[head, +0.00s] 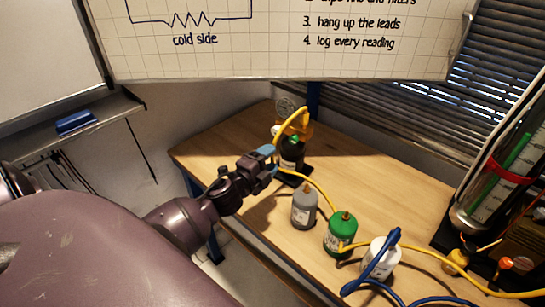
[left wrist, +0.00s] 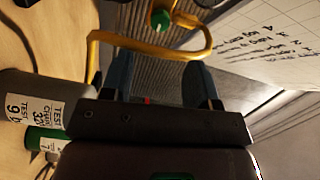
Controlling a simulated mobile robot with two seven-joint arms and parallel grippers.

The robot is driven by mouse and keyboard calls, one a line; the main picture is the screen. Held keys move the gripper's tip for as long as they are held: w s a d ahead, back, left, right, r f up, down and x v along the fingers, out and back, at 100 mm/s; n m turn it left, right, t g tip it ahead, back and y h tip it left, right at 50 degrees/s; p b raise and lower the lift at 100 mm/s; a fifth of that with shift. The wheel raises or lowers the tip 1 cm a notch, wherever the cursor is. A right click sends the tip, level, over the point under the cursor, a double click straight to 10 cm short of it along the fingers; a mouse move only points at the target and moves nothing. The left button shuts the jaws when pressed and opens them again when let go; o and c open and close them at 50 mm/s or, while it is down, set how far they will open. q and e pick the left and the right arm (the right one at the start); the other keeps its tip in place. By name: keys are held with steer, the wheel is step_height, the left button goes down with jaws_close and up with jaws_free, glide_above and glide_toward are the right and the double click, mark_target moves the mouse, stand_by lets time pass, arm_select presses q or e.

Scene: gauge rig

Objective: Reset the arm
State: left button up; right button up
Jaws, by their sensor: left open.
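My left gripper (head: 267,160) reaches in over the table's left part, its blue fingers apart. It is close to a dark bottle with a green cap (head: 291,155) on a black stand; whether it touches cannot be told. In the left wrist view the open fingers (left wrist: 160,78) have nothing visible gripped between them. A yellow hose (left wrist: 150,47) crosses just beyond the fingers, with a green knob (left wrist: 160,20) near it. My right gripper is not in view.
On the wooden table (head: 400,185) stand a grey bottle (head: 304,208), a green one (head: 340,235) and a white one (head: 381,258). Yellow and blue leads run to the right toward a glass cylinder (head: 497,165). A whiteboard (head: 280,60) hangs behind. The table's back middle is clear.

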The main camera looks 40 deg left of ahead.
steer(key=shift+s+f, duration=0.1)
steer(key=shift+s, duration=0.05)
arm_select(q)
steer(key=s+d+f+n+g, duration=0.3)
steer(key=s+d+f+n, duration=0.2)
steer(key=s+f+n, duration=0.2)
steer(key=s+d+f+n+g, duration=0.3)
steer(key=s+d+f+n, duration=0.2)
steer(key=s+f+n, duration=0.3)
steer(key=s+f, duration=0.2)
steer(key=s, duration=0.2)
steer(key=shift+d+f, duration=0.2)
steer(key=shift+f, duration=0.15)
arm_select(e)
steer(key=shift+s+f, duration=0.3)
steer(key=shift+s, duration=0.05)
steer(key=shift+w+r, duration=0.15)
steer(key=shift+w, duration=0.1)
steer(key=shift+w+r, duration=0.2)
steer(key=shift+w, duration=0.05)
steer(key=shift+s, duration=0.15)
